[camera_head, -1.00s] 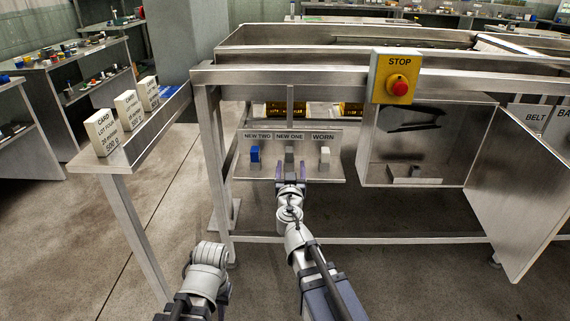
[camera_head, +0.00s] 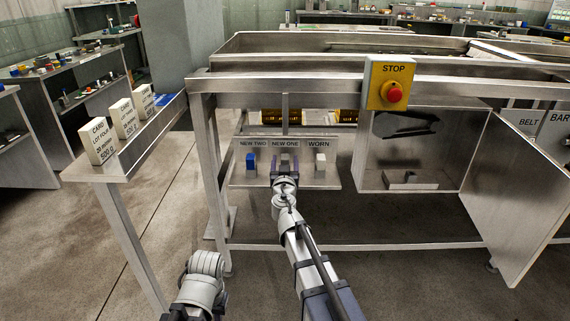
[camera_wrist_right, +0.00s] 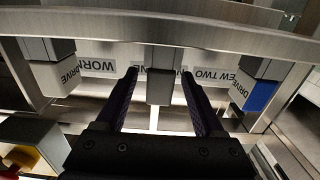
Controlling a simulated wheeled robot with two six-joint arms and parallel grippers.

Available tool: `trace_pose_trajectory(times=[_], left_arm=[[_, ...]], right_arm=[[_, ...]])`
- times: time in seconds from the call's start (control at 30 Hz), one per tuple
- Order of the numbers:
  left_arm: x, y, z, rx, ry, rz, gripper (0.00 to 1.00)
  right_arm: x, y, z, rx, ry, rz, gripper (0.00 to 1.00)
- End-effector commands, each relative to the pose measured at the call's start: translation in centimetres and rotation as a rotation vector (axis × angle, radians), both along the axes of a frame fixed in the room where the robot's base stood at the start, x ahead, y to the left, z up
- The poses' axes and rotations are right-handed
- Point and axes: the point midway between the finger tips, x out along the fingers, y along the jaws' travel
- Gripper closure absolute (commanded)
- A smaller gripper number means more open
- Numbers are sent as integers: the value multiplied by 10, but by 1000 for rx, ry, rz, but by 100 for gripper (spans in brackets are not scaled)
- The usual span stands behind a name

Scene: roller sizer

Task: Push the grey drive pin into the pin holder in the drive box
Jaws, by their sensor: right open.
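The grey drive pin (camera_wrist_right: 160,86) hangs at the middle place of the rack (camera_head: 242,180), under the NEW ONE label, between a blue pin (camera_head: 251,162) and a white pin (camera_head: 320,161). My right gripper (camera_head: 285,165) is open in front of it. In the head view the gripper mostly hides that pin. The drive box (camera_head: 370,178) stands open at the right, with a small metal holder (camera_head: 409,179) on its floor. My left gripper is out of view.
The box door (camera_head: 515,205) swings out to the right. A yellow STOP box (camera_head: 390,83) with a red button sits on the frame rail above. A low crossbar (camera_head: 350,246) runs below the rack.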

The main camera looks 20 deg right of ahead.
Motion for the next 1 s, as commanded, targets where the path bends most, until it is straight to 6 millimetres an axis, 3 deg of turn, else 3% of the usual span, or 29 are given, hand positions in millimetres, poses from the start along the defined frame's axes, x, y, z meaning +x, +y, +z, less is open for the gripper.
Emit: trace_pose_trajectory(times=[0.27, 0.87, 1.0], left_arm=[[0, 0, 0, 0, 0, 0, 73], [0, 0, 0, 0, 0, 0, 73], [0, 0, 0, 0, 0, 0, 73]], right_arm=[[4, -1, 0, 0, 0, 0, 32], [3, -1, 0, 0, 0, 0, 100], [3, -1, 0, 0, 0, 0, 100]])
